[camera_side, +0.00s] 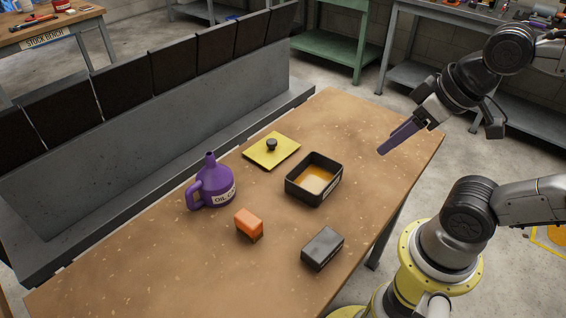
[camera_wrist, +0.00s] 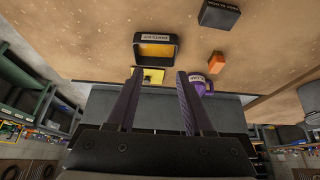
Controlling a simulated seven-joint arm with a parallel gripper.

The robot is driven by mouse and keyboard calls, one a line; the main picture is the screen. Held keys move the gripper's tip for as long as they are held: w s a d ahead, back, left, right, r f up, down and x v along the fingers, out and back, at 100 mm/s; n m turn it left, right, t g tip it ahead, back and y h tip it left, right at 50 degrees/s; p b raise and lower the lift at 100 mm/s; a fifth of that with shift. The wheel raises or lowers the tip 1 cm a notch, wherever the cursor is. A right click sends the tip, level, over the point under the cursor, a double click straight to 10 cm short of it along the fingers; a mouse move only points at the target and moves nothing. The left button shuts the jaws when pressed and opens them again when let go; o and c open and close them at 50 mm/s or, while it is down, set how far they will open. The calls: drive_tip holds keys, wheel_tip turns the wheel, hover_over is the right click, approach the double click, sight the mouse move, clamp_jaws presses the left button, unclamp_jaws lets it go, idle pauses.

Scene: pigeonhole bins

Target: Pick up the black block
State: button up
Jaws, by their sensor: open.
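The black block (camera_side: 322,248) lies on the wooden table near its front edge, to the right of the orange block. In the wrist view the black block (camera_wrist: 219,14) is at the top, right of centre, partly cut by the frame edge. My gripper (camera_side: 382,151) has purple fingers and is raised above the right end of the table, apart from the block. Its two fingers (camera_wrist: 159,74) stand apart with nothing between them, and the wrist view looks past them at the tabletop.
An open black tray (camera_side: 290,186) with an amber inside stands mid-table. A purple oil can (camera_side: 214,184) and an orange block (camera_side: 249,223) are to the left. A grey bin rack (camera_side: 150,135) runs along the far edge.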

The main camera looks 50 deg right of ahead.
drive_tip(key=o, duration=0.7)
drive_tip(key=n+g, duration=0.6)
drive_tip(key=n, duration=1.1)
hover_over(323, 244)
drive_tip(key=f, duration=1.6)
drive_tip(key=shift+w+a+f, duration=0.1)
drive_tip(key=shift+w+f, duration=0.15)
drive_tip(key=shift+s+f, duration=0.15)
drive_tip(key=shift+f, duration=1.2)
drive_tip(key=shift+s+f, duration=0.15)
drive_tip(key=shift+f, duration=1.2)
